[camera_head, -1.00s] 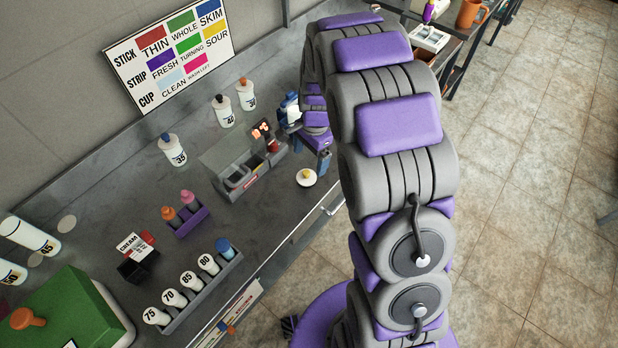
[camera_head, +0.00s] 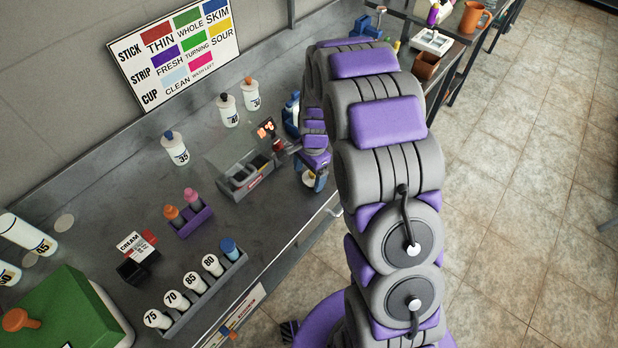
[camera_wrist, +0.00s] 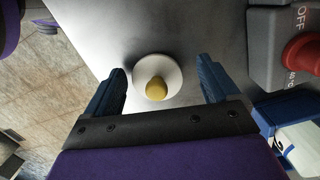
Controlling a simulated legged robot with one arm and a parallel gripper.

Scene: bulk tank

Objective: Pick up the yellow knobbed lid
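The lid is a white disc with a yellow knob. In the wrist view the lid (camera_wrist: 157,76) lies on the grey counter, midway between my two fingers and a little beyond the gripper's base. My gripper (camera_wrist: 163,84) is open, with a blue finger on each side of the lid and clear gaps to both. In the head view the lid (camera_head: 309,178) shows partly, with my gripper (camera_head: 314,178) right over it. The exact height of the fingers above the counter is hard to tell.
White bottles (camera_head: 175,149) stand along the wall, and a rack of numbered cups (camera_head: 196,287) is at the front left. The counter's front edge is close to the lid.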

